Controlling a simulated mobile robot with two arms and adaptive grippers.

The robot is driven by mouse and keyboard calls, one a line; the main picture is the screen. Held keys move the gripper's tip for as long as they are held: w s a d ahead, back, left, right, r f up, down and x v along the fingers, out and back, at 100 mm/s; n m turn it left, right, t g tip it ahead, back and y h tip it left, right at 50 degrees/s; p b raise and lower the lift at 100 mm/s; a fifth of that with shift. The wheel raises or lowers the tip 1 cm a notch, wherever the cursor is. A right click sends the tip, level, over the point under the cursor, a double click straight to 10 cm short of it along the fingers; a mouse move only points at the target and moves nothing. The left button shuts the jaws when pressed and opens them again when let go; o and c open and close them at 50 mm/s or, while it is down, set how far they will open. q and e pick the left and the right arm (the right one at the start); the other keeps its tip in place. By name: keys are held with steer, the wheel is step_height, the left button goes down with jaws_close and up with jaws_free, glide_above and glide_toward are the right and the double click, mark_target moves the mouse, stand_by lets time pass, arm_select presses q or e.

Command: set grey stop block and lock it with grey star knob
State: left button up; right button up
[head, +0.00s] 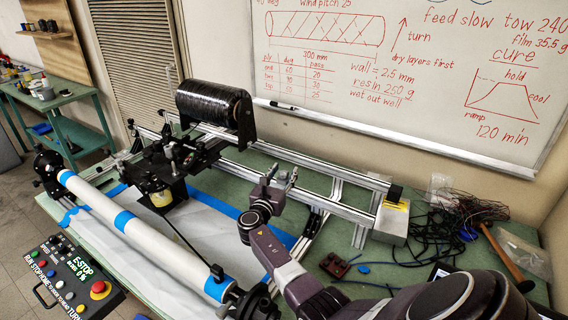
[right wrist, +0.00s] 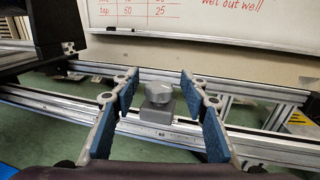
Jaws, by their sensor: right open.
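The grey stop block (right wrist: 157,110) sits on the front aluminium rail in the right wrist view. The grey star knob (right wrist: 158,93) is on top of the block. My right gripper (right wrist: 159,84) is open, with one blue-padded finger on each side of the block and knob in that view. The fingers appear apart from both. In the head view my right gripper (head: 281,178) is over the front rail. It largely covers the block and knob there. My left gripper is out of view.
A winding carriage with a black tow spool (head: 214,102) stands left on the rails. A white mandrel (head: 140,235) lies across the front left. A metal end block (head: 391,222) is at the rails' right end. Tangled dark cables (head: 455,218) and a hammer (head: 508,258) lie right.

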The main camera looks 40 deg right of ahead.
step_height(320, 180, up, 9)
steer(key=shift+r, duration=0.1)
stand_by(0.3)
steer(key=r, duration=0.1)
steer(key=n+t+y+p, duration=0.5)
steer(key=n+t+y, duration=0.2)
steer(key=t+y, duration=0.1)
glide_toward(286, 173)
steer(key=w, duration=0.2)
steer(key=shift+f+x, duration=0.15)
steer(key=shift+x, duration=1.7)
steer(key=shift+f+x, duration=0.15)
steer(key=shift+x, duration=1.7)
steer(key=shift+d, duration=0.15)
